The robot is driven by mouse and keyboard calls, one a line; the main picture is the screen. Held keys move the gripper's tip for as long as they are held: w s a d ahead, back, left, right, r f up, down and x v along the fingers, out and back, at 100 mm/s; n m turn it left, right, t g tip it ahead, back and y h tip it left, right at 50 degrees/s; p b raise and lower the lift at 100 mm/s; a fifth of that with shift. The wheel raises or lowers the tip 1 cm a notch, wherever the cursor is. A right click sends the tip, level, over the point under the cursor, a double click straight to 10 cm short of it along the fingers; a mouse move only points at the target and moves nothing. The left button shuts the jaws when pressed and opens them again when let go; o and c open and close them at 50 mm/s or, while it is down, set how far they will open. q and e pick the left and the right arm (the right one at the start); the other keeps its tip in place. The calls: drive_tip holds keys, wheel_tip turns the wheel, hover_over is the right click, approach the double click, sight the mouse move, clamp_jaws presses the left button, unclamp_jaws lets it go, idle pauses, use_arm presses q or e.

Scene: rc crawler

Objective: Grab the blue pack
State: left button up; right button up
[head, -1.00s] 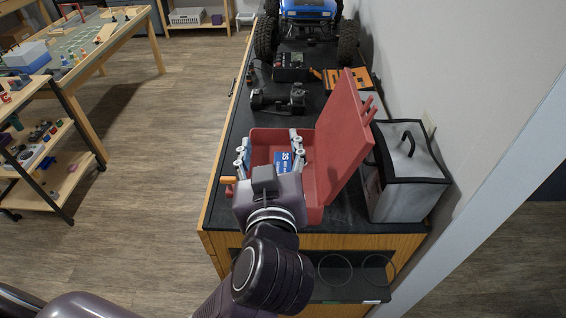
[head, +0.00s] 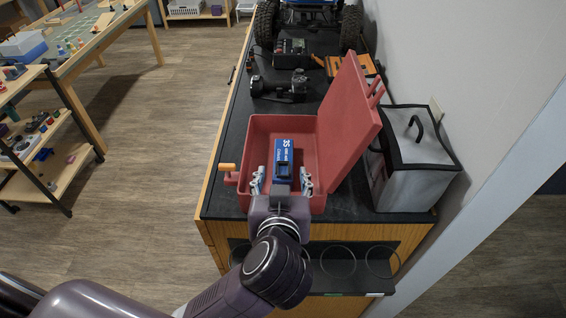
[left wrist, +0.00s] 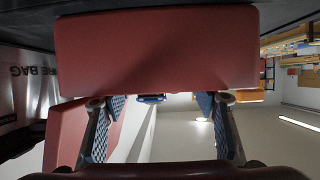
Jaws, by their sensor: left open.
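The blue pack (head: 284,152) stands in the open red box (head: 255,140) on the dark bench top, with white print on its face. My left gripper (head: 282,182) is at the near side of the box, open and empty. Its fingers are spread to the left and right of the pack's line, apart from it. In the left wrist view the open fingers (left wrist: 162,125) frame the gap, and a small blue part, likely the pack (left wrist: 151,98), shows below the red box wall (left wrist: 155,50). My right gripper is not in view.
The raised red lid (head: 347,120) stands right of the pack. A grey fire bag (head: 415,160) is beside it at the wall. Dark parts (head: 280,87) and a blue crawler lie farther back. Open floor is to the left.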

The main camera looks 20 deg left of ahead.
sight(283, 164)
use_arm(q)
drive_tip(key=shift+p+x, duration=0.3)
drive_tip(key=shift+x, duration=2.4)
drive_tip(key=shift+r, duration=0.1)
clamp_jaws()
